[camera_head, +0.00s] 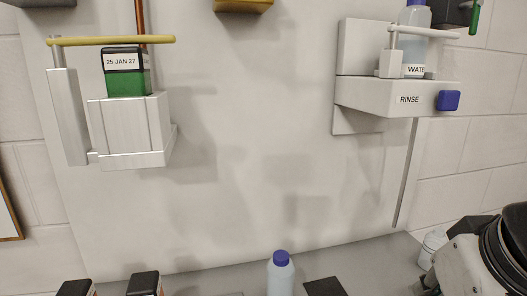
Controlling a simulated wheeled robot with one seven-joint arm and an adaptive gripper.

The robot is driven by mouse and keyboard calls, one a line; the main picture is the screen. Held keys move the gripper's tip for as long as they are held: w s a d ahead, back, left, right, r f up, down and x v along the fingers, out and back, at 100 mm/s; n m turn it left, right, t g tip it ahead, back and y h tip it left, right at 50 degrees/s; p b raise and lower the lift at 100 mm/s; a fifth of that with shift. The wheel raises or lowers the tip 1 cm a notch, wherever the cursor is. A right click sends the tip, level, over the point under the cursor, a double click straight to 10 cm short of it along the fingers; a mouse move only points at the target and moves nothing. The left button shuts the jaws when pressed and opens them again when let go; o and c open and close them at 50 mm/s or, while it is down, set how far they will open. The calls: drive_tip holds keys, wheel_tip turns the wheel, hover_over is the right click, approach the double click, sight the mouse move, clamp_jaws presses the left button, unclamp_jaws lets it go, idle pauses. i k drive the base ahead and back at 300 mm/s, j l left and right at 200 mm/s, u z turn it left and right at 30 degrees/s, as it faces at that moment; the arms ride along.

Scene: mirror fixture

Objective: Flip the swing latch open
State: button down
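A yellow bar (110,41), which looks like the swing latch, lies level across the top of a white wall holder (130,125) at the left. It spans from the holder's upright left plate to past its right side. A green and black box labelled "25 JAN 27" (126,80) stands upright in the holder, its top close to the bar. I cannot tell whether the bar touches it. Part of what looks like my arm shows at the lower right edge, far from the bar. My gripper is not in view.
A white bracket (380,95) marked "RINSE" with a blue button (448,100) holds a "WATER" bottle (412,50) at the upper right, with a pale bar across it. A blue-capped bottle (281,275) and dark-topped boxes (145,284) stand below. The wall between the fixtures is clear.

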sight(57, 43)
drive_tip(key=u, duration=1.25)
drive_tip(key=i+z, duration=0.15)
